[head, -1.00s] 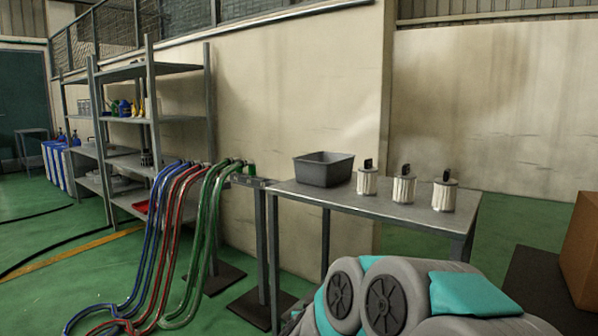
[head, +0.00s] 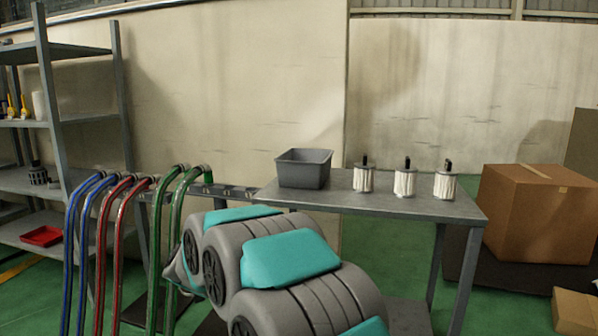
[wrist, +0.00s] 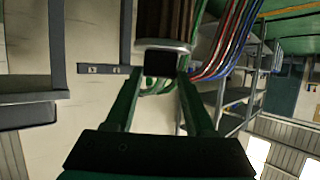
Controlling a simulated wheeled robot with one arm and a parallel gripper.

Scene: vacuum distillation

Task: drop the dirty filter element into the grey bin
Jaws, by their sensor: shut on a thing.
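The grey bin (head: 303,172) stands upright on the left part of a metal table in the head view. No contents show above its rim. In the wrist view my gripper (wrist: 160,70) is shut on the black handle of the dirty filter element (wrist: 166,22), which has dark brown pleats and a grey end cap. The far end of the element is cut off by the frame edge. The head view shows my arm in front of the table, but not the gripper or the held element. I cannot tell the element's distance from the bin.
Three white pleated filters (head: 405,182) with black handles stand right of the bin on the metal table (head: 335,200). Blue, red and green hoses (head: 122,215) hang at the left. A shelf rack (head: 60,120) stands further left. A cardboard box (head: 540,212) is at the right.

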